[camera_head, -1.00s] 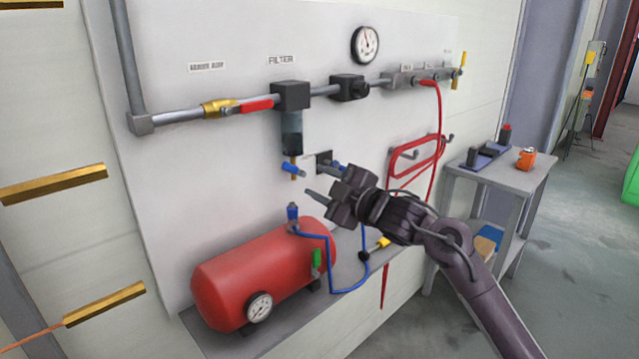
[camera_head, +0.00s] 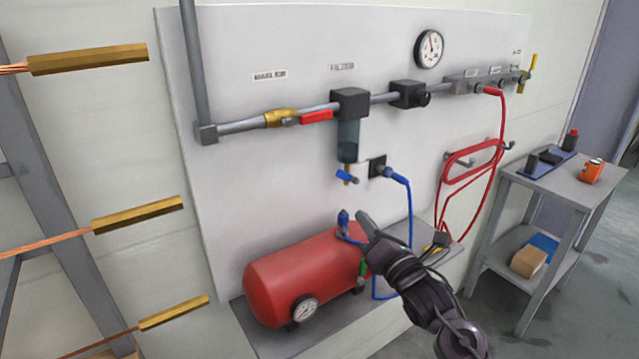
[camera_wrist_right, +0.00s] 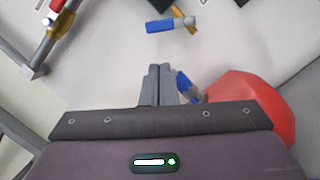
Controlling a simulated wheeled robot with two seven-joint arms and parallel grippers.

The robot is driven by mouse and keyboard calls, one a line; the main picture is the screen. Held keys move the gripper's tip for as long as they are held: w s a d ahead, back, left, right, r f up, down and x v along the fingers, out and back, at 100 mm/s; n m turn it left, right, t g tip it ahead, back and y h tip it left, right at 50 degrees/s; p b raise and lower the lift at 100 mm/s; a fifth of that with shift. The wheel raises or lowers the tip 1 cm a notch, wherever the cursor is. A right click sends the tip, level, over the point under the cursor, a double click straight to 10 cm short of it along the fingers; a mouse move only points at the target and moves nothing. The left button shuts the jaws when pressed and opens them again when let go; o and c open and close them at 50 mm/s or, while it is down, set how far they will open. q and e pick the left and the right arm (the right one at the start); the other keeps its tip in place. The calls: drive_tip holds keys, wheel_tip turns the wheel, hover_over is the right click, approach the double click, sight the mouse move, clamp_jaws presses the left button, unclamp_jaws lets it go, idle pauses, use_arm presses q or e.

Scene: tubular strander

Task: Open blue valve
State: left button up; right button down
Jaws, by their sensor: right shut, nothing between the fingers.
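The blue valve (camera_head: 346,177) is a small blue handle under the dark filter (camera_head: 349,140) on the wall panel. In the right wrist view the blue valve (camera_wrist_right: 172,25) lies ahead of and above the fingertips, apart from them. My right gripper (camera_head: 365,218) is shut and empty, below the valve and just above the red tank. In the right wrist view its two fingers (camera_wrist_right: 158,70) are pressed together. A second blue fitting (camera_head: 343,220) stands on the tank, just left of the fingers; it also shows in the wrist view (camera_wrist_right: 186,88). My left gripper is out of view.
A red tank (camera_head: 295,275) with a gauge sits on a grey shelf (camera_head: 250,330). A blue hose (camera_head: 409,205) hangs from a wall socket close to my right arm. A red-handled valve (camera_head: 316,117) is on the pipe. A grey cart (camera_head: 560,185) stands at the right.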

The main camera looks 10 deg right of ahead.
sight(349, 178)
drive_tip(key=shift+n, duration=0.4)
drive_tip(key=p+x, duration=0.3)
drive_tip(key=x, duration=0.6)
drive_tip(key=shift+d+r, duration=0.1)
drive_tip(key=shift+d, duration=0.05)
drive_tip(key=shift+w+p, duration=0.3)
drive_tip(key=shift+w, duration=0.1)
